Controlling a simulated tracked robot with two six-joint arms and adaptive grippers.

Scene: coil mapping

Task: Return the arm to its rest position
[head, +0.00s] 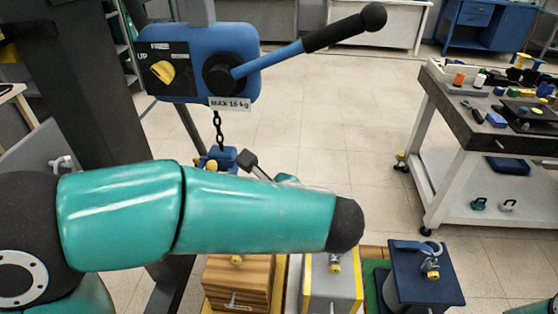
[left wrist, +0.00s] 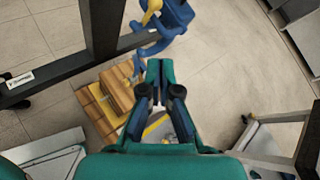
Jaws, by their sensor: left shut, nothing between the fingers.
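My left arm's teal links cross the head view from the left and cover the middle of the scene. In the left wrist view my left gripper (left wrist: 160,68) is shut and empty, its fingers together above the floor and beside the wooden block. In the head view the gripper is mostly hidden behind my own arm, so its tips cannot be made out. My right gripper does not show.
A blue lever hoist (head: 200,50) with a chain (head: 217,128) and blue hook block hangs from a dark frame. A wooden block (head: 237,280), a grey and yellow block (head: 333,285) and a blue block (head: 425,275) stand below. A tool cart (head: 440,190) stands right.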

